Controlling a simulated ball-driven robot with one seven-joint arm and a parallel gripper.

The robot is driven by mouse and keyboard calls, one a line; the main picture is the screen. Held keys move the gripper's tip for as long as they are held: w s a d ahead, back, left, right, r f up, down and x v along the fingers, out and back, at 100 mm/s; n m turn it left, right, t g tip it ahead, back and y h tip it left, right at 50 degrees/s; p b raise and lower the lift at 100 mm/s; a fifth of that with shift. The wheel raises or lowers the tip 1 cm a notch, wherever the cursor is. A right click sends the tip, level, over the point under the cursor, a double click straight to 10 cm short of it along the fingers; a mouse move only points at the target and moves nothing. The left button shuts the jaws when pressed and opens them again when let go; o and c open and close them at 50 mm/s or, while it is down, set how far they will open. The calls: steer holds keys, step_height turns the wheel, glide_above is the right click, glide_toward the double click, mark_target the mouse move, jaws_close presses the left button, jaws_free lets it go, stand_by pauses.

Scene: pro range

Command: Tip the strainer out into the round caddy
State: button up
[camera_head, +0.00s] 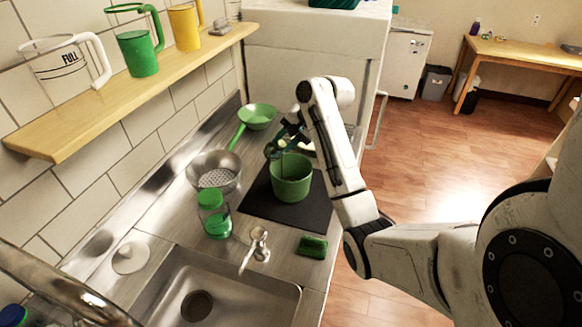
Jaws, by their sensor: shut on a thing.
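A green round caddy (291,180) stands upright and open on a black mat (262,200) on the counter. My gripper (274,149) is just above and left of the caddy's back rim. It is shut on a small, dark greenish thing, mostly hidden by the fingers; I cannot tell whether this is the strainer. A green long-handled pan or strainer (260,115) lies farther back, its handle pointing down-left, apart from the gripper. A perforated metal colander (215,178) sits left of the mat. The caddy's inside is mostly hidden.
A green-lidded jar (214,216) stands beside the mat. A tap (258,246), a green sponge (312,246) and the sink (242,296) lie in front. A white disc (130,257) lies left. A wall shelf (130,95) holds jugs above the counter.

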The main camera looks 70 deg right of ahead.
steer(key=shift+s+f+t, duration=0.1)
steer(key=shift+s+t, duration=0.7)
steer(key=shift+t, duration=0.1)
stand_by(0.5)
steer(key=shift+s+f+t, duration=0.2)
steer(key=shift+s+t, duration=0.15)
steer(key=shift+t, duration=0.3)
steer(key=shift+s+f+t, duration=0.15)
steer(key=shift+s+t, duration=0.2)
steer(key=shift+t, duration=0.3)
stand_by(0.8)
steer(key=shift+s+f+t+b, duration=0.3)
steer(key=shift+t+b, duration=0.3)
steer(key=shift+b, duration=1.1)
steer(key=shift+s+f+t+b, duration=0.25)
steer(key=shift+t+b, duration=0.35)
steer(key=shift+b, duration=1.1)
steer(key=shift+s+f+t+b, duration=0.3)
steer(key=shift+s+t+b, duration=0.6)
steer(key=shift+b, duration=0.1)
steer(key=shift+s+f+t+b, duration=0.2)
steer(key=shift+f+t+b, duration=0.15)
steer(key=shift+t+b, duration=0.55)
